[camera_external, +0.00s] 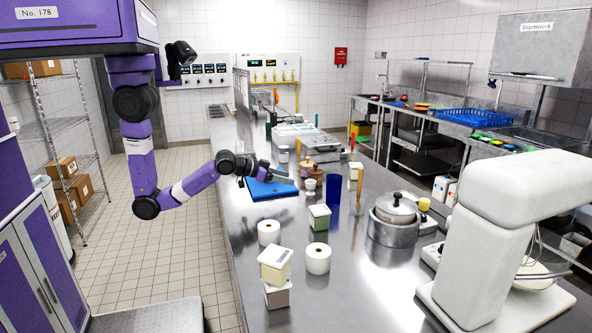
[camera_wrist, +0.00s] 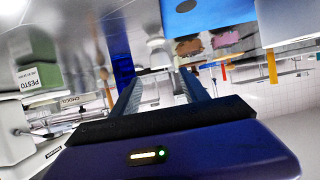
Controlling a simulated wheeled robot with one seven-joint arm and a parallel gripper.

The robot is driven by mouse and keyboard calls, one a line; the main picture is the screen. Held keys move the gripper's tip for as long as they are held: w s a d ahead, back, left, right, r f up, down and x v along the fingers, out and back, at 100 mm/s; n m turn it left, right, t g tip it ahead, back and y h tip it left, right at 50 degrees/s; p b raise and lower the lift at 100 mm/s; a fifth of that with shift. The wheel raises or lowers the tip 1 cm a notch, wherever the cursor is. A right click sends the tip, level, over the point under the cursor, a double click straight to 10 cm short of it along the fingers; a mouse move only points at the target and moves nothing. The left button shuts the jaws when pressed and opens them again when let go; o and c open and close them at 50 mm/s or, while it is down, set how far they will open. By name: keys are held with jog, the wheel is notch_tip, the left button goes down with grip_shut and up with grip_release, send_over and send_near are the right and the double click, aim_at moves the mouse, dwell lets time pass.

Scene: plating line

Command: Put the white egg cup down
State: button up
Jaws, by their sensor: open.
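The small white egg cup (camera_external: 310,185) stands on the steel counter, just right of the blue cutting board (camera_external: 270,190) in the external view. My gripper (camera_external: 291,179) is low over the board and points toward the cup. In the wrist view, my gripper (camera_wrist: 159,74) has its two fingers apart with nothing held between them. A small pale shape, seemingly the egg cup (camera_wrist: 157,45), shows beyond the fingertips there. The wrist picture is strongly tilted and blurred, so I cannot tell the exact gap.
A blue cylinder (camera_external: 333,192) stands close right of the cup. A green-and-white box (camera_external: 319,217), paper rolls (camera_external: 317,258) and a lidded pot (camera_external: 394,217) stand nearer the camera. Wooden-lidded items (camera_external: 314,170) are behind. Bare counter lies in front of the board.

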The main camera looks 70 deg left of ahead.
notch_tip(320, 180, up, 12)
jog(key=f, duration=0.1)
jog(key=n+g+h+p, duration=0.3)
jog(key=n+g+h, duration=0.25)
jog(key=n, duration=0.85)
send_over(313, 188)
jog(key=s+a, duration=0.2)
notch_tip(313, 188, down, 5)
jog(key=a+r+n+g+h, duration=0.3)
jog(key=a+r+n+g, duration=0.15)
jog(key=n, duration=0.45)
jog(key=shift+m, duration=0.3)
jog(key=f, duration=0.7)
jog(key=d+f, duration=0.1)
jog(key=f, duration=0.2)
jog(key=shift+w+f+p, duration=0.25)
jog(key=shift+f+p, duration=0.1)
jog(key=shift+f, duration=0.05)
jog(key=shift+x, duration=1.25)
jog(key=p+x, duration=0.1)
jog(key=x, duration=0.4)
jog(key=shift+d+f, duration=0.2)
jog(key=shift+d, duration=0.1)
jog(key=shift+c, duration=0.2)
